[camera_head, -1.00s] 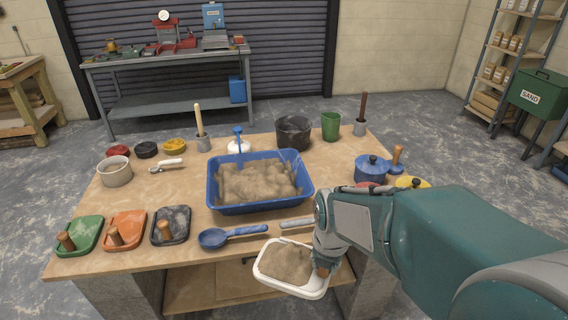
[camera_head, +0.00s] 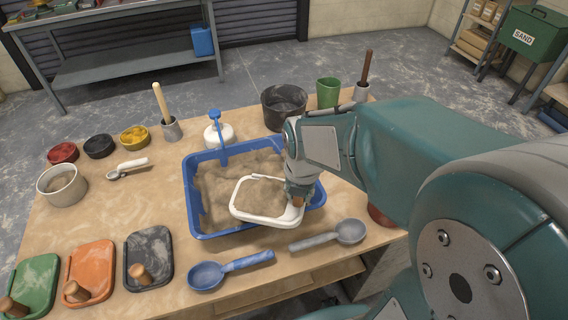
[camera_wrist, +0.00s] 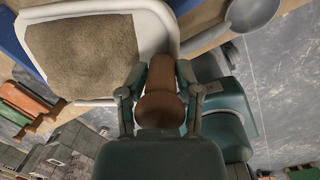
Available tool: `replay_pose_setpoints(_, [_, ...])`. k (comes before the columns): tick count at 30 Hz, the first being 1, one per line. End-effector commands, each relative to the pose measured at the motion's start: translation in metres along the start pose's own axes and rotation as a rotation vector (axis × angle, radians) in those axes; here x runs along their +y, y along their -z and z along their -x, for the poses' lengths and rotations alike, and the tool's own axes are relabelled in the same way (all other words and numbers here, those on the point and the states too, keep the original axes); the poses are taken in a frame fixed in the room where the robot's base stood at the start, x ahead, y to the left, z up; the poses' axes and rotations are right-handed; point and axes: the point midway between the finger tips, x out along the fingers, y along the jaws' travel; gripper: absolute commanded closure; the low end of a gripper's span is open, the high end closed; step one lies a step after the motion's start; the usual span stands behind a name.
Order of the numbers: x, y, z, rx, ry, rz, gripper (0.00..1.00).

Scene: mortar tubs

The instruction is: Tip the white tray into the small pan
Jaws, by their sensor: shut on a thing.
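The white tray (camera_head: 240,210) holds a layer of sand and is roughly level over the front right part of the blue tub. My gripper (camera_head: 299,192) is shut on the tray's brown wooden handle. In the wrist view my gripper (camera_wrist: 158,92) has a finger on each side of the handle, and the white tray (camera_wrist: 163,35) shows its sand at upper left. A small pale round pan (camera_head: 62,188), with something sandy inside, stands at the table's left side, well away from the tray.
The blue tub (camera_head: 190,205) holds sand. A blue ladle (camera_head: 230,270) and a grey ladle (camera_head: 330,236) lie in front. A black bucket (camera_head: 284,106) stands behind.

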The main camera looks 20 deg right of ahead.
Motion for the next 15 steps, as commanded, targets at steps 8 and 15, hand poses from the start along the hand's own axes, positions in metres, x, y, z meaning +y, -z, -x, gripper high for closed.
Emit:
replay_pose_setpoints(8, [0.006, 0.000, 0.003, 0.003, 0.036, 0.011, 1.00])
replay_pose_setpoints(15, [0.024, -0.003, 0.016, 0.001, 0.198, 0.033, 1.00])
